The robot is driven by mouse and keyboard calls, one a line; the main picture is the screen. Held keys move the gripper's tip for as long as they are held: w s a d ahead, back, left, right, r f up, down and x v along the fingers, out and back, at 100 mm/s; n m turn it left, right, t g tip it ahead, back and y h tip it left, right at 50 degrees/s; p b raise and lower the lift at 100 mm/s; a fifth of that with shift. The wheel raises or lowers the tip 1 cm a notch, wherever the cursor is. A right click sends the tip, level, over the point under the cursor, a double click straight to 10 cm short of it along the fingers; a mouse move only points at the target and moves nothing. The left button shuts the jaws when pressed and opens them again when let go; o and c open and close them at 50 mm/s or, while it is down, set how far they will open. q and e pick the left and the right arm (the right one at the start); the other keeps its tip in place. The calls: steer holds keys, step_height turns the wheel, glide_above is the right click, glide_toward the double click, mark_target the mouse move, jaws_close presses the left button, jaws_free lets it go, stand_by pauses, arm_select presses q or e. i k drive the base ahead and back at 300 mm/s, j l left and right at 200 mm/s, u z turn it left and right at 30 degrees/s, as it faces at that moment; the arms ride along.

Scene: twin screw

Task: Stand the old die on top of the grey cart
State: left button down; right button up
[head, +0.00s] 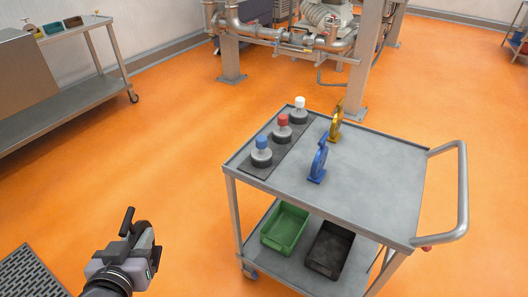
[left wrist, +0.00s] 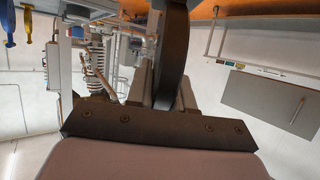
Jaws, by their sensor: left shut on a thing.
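My left gripper (head: 130,245) is at the lower left of the head view, left of the grey cart and clear of it. It is shut on a dark, rounded, disc-like part, the old die (head: 146,238), held upright above the orange floor. In the left wrist view the die (left wrist: 173,50) shows edge-on between the two fingers (left wrist: 165,95). The grey cart (head: 385,190) stands right of centre, with a flat metal top and a push handle at its right. My right gripper is in neither view.
The top's right part is bare. Green (head: 285,228) and black (head: 331,250) bins sit below.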

mark_target(384, 177)
steer(key=l+z, duration=0.45)
steer(key=l, duration=0.15)
steer(key=i+l+z, duration=0.25)
steer(key=z, duration=0.15)
steer(key=i+l+z, duration=0.25)
steer(key=z, duration=0.2)
steer(key=l, duration=0.05)
